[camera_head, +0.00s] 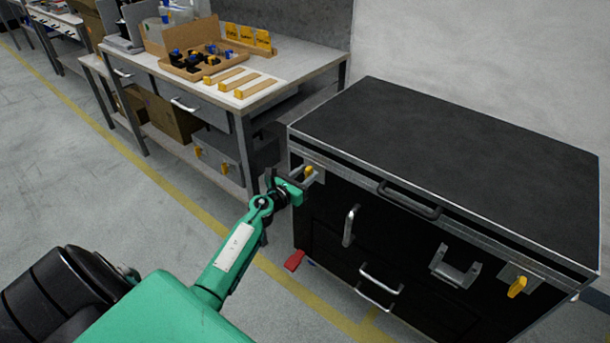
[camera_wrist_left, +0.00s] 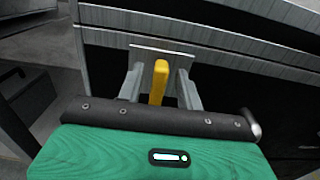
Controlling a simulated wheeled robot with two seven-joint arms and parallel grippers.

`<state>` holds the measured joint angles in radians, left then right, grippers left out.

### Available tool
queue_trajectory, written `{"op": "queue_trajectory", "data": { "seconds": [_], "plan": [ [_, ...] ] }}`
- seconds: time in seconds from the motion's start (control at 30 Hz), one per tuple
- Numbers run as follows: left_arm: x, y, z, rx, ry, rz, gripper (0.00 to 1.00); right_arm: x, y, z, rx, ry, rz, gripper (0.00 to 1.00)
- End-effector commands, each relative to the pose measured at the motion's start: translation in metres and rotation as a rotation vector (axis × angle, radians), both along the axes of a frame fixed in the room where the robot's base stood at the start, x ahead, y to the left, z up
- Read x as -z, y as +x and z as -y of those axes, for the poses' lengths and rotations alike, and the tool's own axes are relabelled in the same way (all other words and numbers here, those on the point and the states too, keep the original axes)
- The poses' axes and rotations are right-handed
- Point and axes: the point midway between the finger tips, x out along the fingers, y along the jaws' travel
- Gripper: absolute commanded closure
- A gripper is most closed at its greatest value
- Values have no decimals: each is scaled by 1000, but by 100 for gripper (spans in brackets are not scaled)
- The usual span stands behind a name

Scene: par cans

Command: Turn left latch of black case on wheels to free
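The black case on wheels (camera_head: 450,150) stands at the right, its lid shut. Its left latch (camera_head: 308,171) is a yellow lever on a metal plate at the front's upper left corner. In the left wrist view the yellow lever (camera_wrist_left: 160,80) stands nearly upright. My left gripper (camera_head: 300,180) is at this latch. In the left wrist view its two grey fingers (camera_wrist_left: 160,88) stand either side of the lever, with a visible gap on each side. The right latch (camera_head: 517,287), also yellow, looks tilted. My right gripper is not in view.
A black handle (camera_head: 410,200) and metal handles (camera_head: 380,285) stick out from the case front. A red pedal (camera_head: 294,260) is low at its left corner. A workbench (camera_head: 215,90) with boxes stands behind left. The floor at left is clear.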

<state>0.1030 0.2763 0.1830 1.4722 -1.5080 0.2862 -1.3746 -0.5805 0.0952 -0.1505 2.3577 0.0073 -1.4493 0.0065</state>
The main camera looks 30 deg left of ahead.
Motion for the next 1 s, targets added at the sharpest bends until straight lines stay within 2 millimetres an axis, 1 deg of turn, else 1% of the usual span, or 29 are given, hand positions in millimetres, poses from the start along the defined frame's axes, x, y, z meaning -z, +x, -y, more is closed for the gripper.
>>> {"op": "queue_trajectory", "data": {
  "seconds": [0.2,0.27,0.3,0.4,0.77,0.93,1.0],
  "plan": [
    [0,0,0,0,0,-1,64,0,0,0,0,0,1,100],
    [0,0,0,0,0,-1,75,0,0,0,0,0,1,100],
    [0,0,0,0,0,-1,83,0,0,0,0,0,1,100],
    [0,0,0,0,0,-1,100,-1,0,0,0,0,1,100],
    [0,0,-1,0,-38,-4,100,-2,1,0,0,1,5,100],
    [0,0,-2,1,-124,-12,100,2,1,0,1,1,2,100],
    [0,0,-3,1,-176,-17,100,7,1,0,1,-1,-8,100]
  ]
}}
